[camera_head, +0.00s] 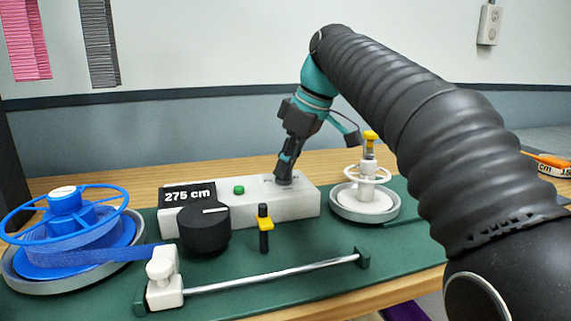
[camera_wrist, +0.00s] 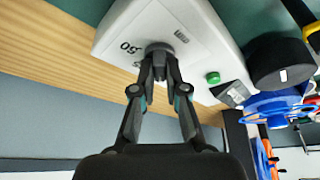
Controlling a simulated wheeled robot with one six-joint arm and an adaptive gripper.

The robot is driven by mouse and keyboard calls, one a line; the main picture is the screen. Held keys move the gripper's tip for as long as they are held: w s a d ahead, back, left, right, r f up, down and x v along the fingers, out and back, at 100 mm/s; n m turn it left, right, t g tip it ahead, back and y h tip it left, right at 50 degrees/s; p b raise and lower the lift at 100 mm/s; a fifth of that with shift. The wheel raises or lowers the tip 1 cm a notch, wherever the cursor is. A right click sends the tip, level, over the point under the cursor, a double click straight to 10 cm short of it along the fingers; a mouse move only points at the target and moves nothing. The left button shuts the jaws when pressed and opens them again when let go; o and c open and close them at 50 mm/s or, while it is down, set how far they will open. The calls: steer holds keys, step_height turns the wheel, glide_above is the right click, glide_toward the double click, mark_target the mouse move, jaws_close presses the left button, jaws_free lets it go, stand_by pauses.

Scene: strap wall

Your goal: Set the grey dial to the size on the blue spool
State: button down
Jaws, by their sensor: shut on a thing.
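The grey dial (camera_wrist: 160,47) sits on the white box (camera_wrist: 200,40) in the wrist view, with dark markings beside it that I cannot read with certainty. My gripper (camera_head: 284,178) is over the top of the white box (camera_head: 285,203) in the head view. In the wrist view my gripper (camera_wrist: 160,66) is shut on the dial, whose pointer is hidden. The blue spool (camera_head: 68,235) stands on a grey base at the left; I cannot read a size on it. It also shows in the wrist view (camera_wrist: 272,106).
The box has a black display (camera_head: 188,194) reading "275 cm", a green button (camera_head: 239,190) and a large black knob (camera_head: 204,229). A metal rail (camera_head: 275,273) with a white clamp (camera_head: 164,280) lies in front. A white spool (camera_head: 365,200) stands right. Straps (camera_head: 98,40) hang behind.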

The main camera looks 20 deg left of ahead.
steer(key=shift+w+n+g, duration=0.1)
steer(key=shift+n+g, duration=0.3)
steer(key=shift+n, duration=0.8)
steer(key=c, duration=1.2)
jaws_free()
steer(key=v, duration=0.7)
steer(key=shift+r, duration=0.25)
